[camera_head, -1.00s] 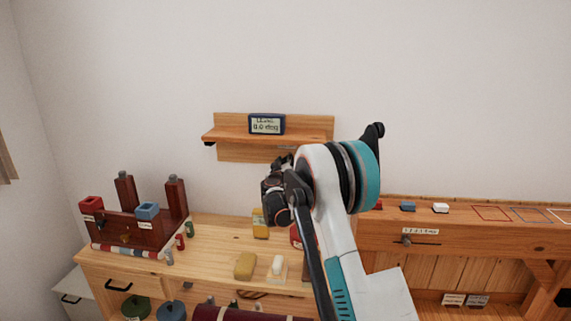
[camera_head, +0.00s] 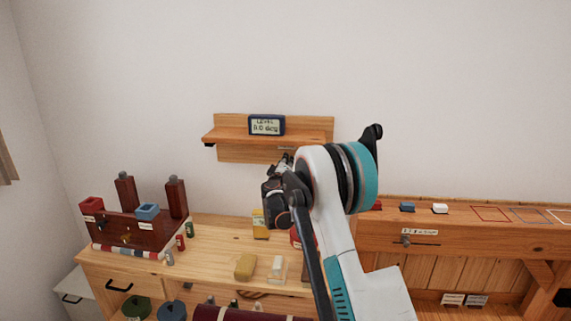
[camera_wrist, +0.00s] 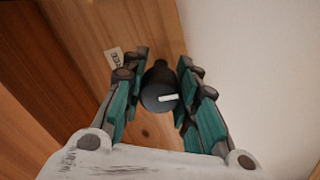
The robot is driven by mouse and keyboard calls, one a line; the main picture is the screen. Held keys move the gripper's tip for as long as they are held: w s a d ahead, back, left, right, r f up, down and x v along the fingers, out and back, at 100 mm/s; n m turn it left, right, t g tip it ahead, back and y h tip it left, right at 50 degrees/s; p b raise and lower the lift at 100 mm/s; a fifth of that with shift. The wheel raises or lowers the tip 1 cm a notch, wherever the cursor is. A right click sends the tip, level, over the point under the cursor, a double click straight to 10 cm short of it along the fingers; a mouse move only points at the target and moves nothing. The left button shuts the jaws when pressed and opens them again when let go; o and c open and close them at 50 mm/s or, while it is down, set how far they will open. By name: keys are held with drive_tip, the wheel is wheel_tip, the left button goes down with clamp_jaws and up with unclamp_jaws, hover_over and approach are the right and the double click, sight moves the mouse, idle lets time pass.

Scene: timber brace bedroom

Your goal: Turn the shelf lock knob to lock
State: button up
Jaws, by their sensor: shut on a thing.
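The shelf lock knob (camera_wrist: 156,92) is dark and round with a white pointer line, seen in the wrist view on a wooden surface. The pointer lies nearly level in that picture, toward the right. My gripper (camera_wrist: 161,84) has its two teal-and-black fingers on either side of the knob, shut on it. A small printed label (camera_wrist: 114,57) is beside the knob, partly covered by the left finger. In the head view the wall shelf (camera_head: 225,134) carries a level display (camera_head: 266,124) reading about 0.0 deg. My gripper (camera_head: 286,163) reaches under the shelf there, and the knob is hidden.
A wooden bench (camera_head: 470,240) stands at right. The wall above the shelf is clear.

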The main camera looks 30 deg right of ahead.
drive_tip(key=n, duration=0.4)
drive_tip(key=shift+n, duration=2.4)
drive_tip(key=o, duration=1.1)
drive_tip(key=v, duration=1.2)
drive_tip(key=shift+f, duration=0.1)
